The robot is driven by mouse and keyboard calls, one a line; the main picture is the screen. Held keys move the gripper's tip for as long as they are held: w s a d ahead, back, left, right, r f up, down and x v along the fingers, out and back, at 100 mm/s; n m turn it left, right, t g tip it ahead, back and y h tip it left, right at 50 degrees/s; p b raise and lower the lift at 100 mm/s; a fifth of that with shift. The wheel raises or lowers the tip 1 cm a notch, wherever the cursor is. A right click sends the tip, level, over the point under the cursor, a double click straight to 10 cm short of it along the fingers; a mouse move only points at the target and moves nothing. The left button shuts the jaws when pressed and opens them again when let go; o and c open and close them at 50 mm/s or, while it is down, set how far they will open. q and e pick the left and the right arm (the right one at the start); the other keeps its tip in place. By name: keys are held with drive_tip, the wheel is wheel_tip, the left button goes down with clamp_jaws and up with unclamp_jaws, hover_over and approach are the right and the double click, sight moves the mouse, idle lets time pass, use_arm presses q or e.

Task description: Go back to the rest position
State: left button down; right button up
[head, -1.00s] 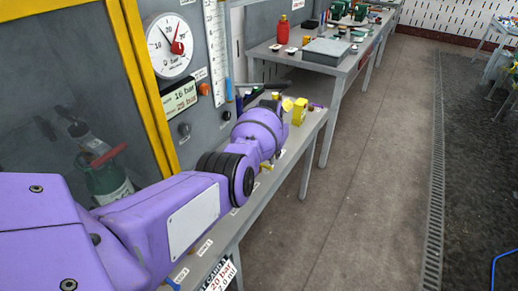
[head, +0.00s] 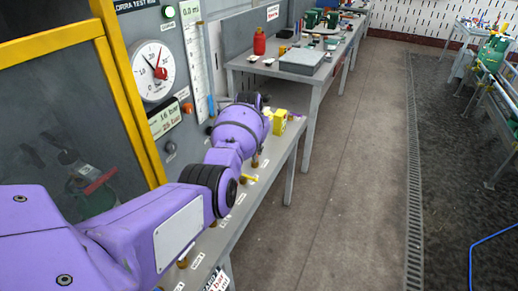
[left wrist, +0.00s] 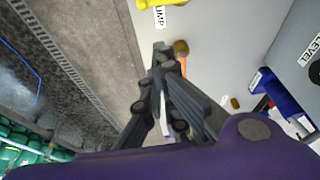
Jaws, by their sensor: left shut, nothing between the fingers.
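My purple left arm comes in from the left in the head view and reaches over the narrow grey bench (head: 232,218) beside the test panel. Its gripper is mostly hidden behind the wrist there. In the left wrist view the left gripper (left wrist: 163,55) shows its dark fingers closed together with nothing between them. It is over the pale bench top (left wrist: 205,25), close to the bench edge. My right gripper is in neither view.
The test panel with a gauge (head: 153,70) and yellow frame (head: 124,95) stands left of the arm. A yellow object (head: 279,121) is on the bench beyond the wrist. A second table (head: 300,77) stands further back. The floor (head: 340,190) to the right is clear.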

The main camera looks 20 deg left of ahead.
use_arm(q)
drive_tip(key=shift+w, duration=0.1)
drive_tip(key=w+a+r+t+y, duration=0.1)
drive_tip(key=w+a+r+t, duration=0.1)
drive_tip(key=w+r+t, duration=0.45)
drive_tip(key=s+d+f+m+t, duration=0.1)
drive_tip(key=s+d+f, duration=0.2)
drive_tip(key=s+f, duration=0.35)
drive_tip(key=s+d+f+t+h, duration=0.1)
drive_tip(key=s+d+f, duration=0.15)
drive_tip(key=s, duration=0.75)
drive_tip(key=s+d+f+m+t, duration=0.1)
drive_tip(key=s+d+f, duration=0.1)
drive_tip(key=s+f, duration=0.45)
drive_tip(key=s+d+f+g, duration=0.1)
drive_tip(key=s+f, duration=0.2)
drive_tip(key=s, duration=0.8)
drive_tip(key=s+d+f+n+g, duration=0.1)
drive_tip(key=s+f, duration=0.3)
drive_tip(key=s, duration=0.8)
drive_tip(key=s+d+f+g, duration=0.2)
drive_tip(key=s+f, duration=0.2)
drive_tip(key=s, duration=0.8)
drive_tip(key=shift+s+d, duration=0.2)
drive_tip(key=shift+d, duration=0.05)
